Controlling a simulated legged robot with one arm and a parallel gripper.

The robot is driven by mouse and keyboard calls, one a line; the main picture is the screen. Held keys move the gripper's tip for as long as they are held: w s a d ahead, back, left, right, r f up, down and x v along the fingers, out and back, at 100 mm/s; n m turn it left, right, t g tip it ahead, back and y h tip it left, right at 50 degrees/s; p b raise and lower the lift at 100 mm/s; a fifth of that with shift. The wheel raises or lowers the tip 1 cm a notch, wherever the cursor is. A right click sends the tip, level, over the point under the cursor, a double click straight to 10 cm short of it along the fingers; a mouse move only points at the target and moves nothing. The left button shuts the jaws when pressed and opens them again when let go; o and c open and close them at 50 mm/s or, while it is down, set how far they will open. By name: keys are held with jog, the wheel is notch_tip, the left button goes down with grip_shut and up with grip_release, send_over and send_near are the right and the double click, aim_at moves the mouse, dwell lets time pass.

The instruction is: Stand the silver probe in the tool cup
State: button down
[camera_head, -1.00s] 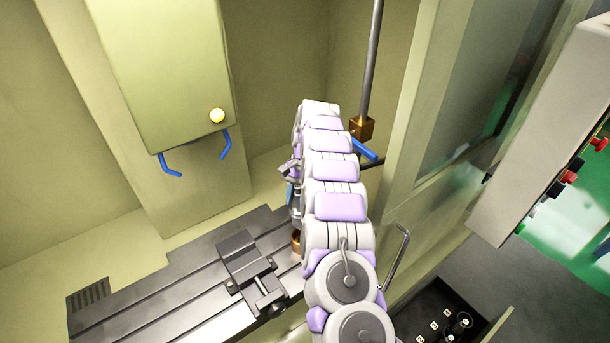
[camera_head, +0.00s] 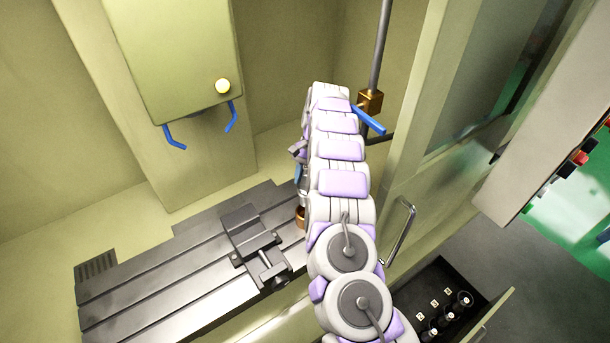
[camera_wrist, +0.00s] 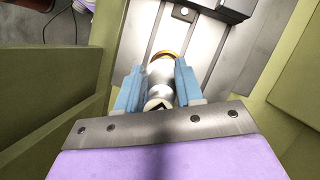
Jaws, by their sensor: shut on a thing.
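My gripper (camera_wrist: 159,88) has blue fingers shut on the sides of the silver probe (camera_wrist: 161,75), seen nearly end-on in the wrist view. A copper-coloured rim (camera_wrist: 163,54) curves around the probe's far end; I cannot tell if it belongs to the probe or to the tool cup. In the head view the probe (camera_head: 302,188) shows as a narrow silver strip left of my arm. A copper-coloured round piece (camera_head: 300,217) is just below it, at the back right of the slotted machine table. My arm hides most of the gripper there.
A vise (camera_head: 252,237) sits on the slotted table (camera_head: 160,275), left of the probe. A machine head with blue handles (camera_head: 175,60) hangs above. A post with a blue lever (camera_head: 368,119) stands behind my arm. An open drawer (camera_head: 455,285) with several black holders is at lower right.

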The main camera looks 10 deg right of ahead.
aim_at(305, 193)
jog(key=shift+f+b, duration=0.75)
jog(key=shift+f, duration=2.4)
jog(key=shift+s+a+f, duration=0.1)
jog(key=shift+f, duration=0.2)
jog(key=c, duration=1)
grip_release()
jog(key=shift+c, duration=0.2)
jog(key=shift+o, duration=0.4)
jog(key=o, duration=0.5)
